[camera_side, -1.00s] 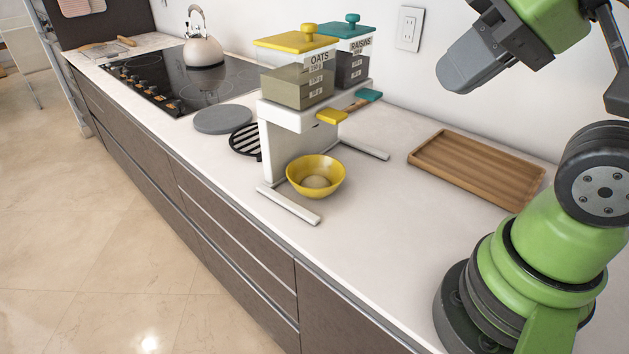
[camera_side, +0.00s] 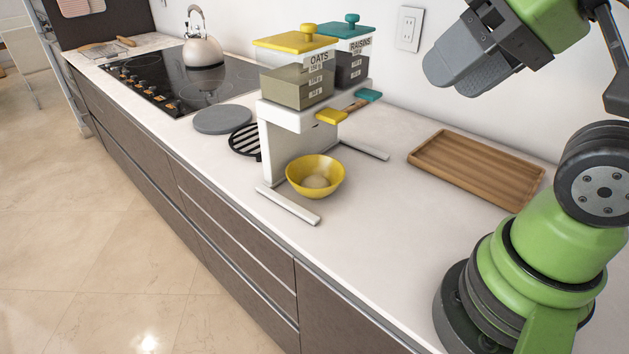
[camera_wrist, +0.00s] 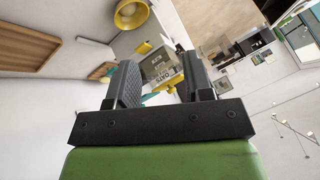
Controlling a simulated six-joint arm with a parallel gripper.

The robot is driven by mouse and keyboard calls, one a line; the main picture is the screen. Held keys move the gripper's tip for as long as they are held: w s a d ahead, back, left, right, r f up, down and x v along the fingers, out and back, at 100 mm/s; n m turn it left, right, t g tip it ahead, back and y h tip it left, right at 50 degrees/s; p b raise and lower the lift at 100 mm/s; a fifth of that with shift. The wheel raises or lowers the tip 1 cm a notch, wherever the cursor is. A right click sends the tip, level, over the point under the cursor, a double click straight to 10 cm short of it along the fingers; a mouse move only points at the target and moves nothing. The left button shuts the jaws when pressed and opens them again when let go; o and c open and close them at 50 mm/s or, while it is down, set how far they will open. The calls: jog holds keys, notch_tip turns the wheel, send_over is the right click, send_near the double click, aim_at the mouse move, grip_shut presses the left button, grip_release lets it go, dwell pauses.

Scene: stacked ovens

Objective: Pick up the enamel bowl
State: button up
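In the wrist view the bowl (camera_wrist: 122,22) is at the top, left of centre. My gripper (camera_side: 445,70) is raised at the upper right of the side view, well above the counter and right of the bowl. In the wrist view my gripper (camera_wrist: 157,66) has its two dark fingers apart, with nothing held between them.
The white dispenser stand (camera_side: 283,147) carries the OATS bin (camera_side: 298,86) and RAISINS bin (camera_side: 354,66); its yellow (camera_side: 332,116) and teal (camera_side: 369,95) levers overhang near the bowl. A wooden tray (camera_side: 475,170) lies to the right.

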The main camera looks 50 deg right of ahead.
jog(key=w+f+m+g+y, duration=0.4)
jog(key=w+f+g, duration=0.1)
jog(key=w+f, duration=0.1)
jog(key=m+t+y, duration=0.3)
jog(key=m+t, duration=0.6)
jog(key=m, duration=0.5)
send_near(325, 188)
jog(key=shift+w+r, duration=0.3)
jog(key=shift+r, duration=0.2)
jog(key=shift+f+m, duration=0.3)
jog(key=shift+m, duration=0.1)
jog(key=x, duration=0.9)
jog(key=shift+w+f, duration=0.25)
jog(key=shift+w, duration=0.1)
grip_shut()
